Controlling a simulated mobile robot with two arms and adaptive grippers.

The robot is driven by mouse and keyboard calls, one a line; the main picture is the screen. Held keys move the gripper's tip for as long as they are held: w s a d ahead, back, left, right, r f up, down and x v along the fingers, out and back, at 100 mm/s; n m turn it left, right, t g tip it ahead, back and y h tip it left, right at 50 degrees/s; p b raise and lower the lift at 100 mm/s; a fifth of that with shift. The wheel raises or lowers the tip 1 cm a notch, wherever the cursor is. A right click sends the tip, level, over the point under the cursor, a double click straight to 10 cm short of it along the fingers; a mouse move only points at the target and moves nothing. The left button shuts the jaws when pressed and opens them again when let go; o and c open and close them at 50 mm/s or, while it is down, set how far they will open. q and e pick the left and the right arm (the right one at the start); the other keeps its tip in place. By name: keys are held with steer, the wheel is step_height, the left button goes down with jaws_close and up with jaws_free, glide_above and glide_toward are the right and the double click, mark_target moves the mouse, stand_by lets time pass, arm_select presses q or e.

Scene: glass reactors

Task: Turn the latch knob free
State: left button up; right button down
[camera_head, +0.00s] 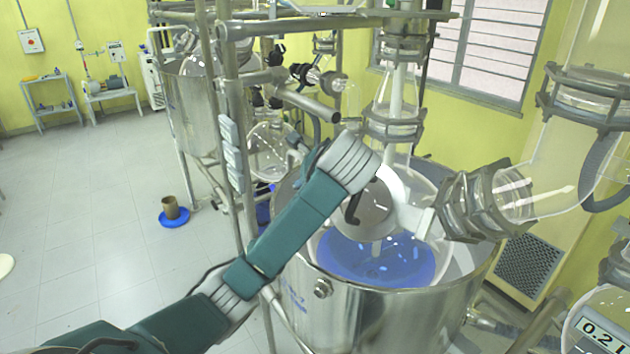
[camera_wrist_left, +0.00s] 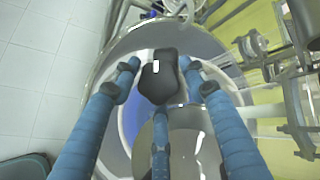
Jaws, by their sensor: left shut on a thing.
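The black latch knob (camera_wrist_left: 158,82) is in the middle of the left wrist view, above the glass reactor's mouth. My left gripper (camera_wrist_left: 159,64) has blue fingers with dark tips on both sides of the knob and one below it, and it is shut on the knob. In the head view my teal left arm reaches from lower left to the reactor, and its wrist hides the fingers and most of the knob. A round grey lid (camera_head: 372,208) shows just beyond the wrist. My right gripper is in neither view.
The steel reactor vessel (camera_head: 365,318) holds blue liquid (camera_head: 385,262). Clamped glass pipes (camera_head: 475,203) stand close on the right, and frame posts (camera_head: 232,130) rise to the left. A brown cup on a blue dish (camera_head: 173,218) sits on the otherwise open floor.

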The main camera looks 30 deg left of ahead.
arm_select(q)
steer(key=shift+a+r, duration=0.3)
steer(key=shift+r, duration=0.15)
steer(key=o, duration=1)
steer(key=shift+c, duration=0.2)
steer(key=shift+o, duration=0.3)
steer(key=shift+s+a+f, duration=0.1)
steer(key=shift+a+f, duration=0.05)
steer(key=shift+f, duration=0.15)
steer(key=shift+d, duration=0.2)
steer(key=shift+s+d+r, duration=0.1)
steer(key=shift+d+r, duration=0.1)
steer(key=shift+d, duration=0.05)
steer(key=s+d, duration=0.8)
steer(key=d, duration=0.1)
steer(key=shift+s+r, duration=0.15)
steer(key=shift+s, duration=0.1)
steer(key=shift+a, duration=0.1)
